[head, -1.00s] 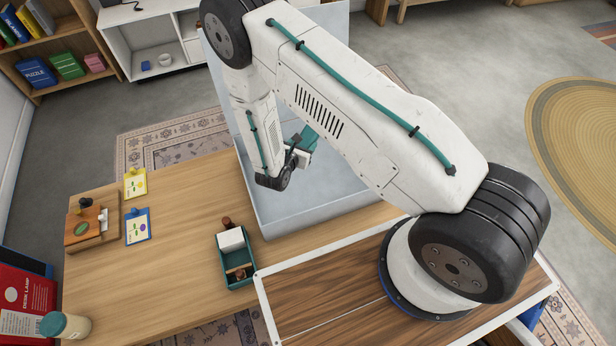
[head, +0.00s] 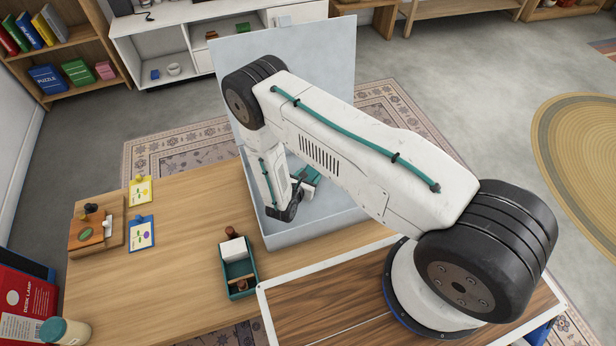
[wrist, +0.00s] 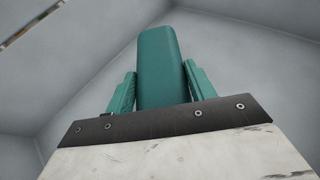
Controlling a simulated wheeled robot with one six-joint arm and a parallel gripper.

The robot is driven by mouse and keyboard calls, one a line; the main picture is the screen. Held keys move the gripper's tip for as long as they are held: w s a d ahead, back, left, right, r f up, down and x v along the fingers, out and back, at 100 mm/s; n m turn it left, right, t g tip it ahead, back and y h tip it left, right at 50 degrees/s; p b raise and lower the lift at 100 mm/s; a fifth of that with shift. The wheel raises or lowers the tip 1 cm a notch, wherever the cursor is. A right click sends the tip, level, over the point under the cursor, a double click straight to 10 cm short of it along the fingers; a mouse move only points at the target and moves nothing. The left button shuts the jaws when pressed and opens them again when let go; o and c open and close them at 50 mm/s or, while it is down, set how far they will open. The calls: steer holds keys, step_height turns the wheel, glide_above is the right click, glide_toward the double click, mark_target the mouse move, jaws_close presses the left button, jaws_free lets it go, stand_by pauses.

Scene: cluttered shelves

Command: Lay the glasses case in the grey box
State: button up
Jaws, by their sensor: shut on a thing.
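The grey box (head: 318,232) stands on the table with its tall lid (head: 285,55) raised at the back. My gripper (head: 309,179) is inside the box's outline in the head view, partly hidden by my arm. In the wrist view my gripper (wrist: 162,88) has a teal finger on each side of the long teal glasses case (wrist: 162,65) and is shut on it. Pale grey walls of the box (wrist: 85,65) surround the case there. I cannot tell whether the case touches the box's floor. In the head view the case is hard to tell from the teal fingers.
A teal tray (head: 238,282) with a white block stands just left of the box. Two clipboards (head: 141,233) and a wooden board (head: 88,238) lie at the table's left. A jar (head: 62,331) is at the front left. The table's middle left is clear.

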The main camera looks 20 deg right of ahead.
steer(key=shift+f, duration=0.15)
steer(key=shift+f, duration=0.5)
steer(key=o, duration=1)
steer(key=shift+o, duration=0.2)
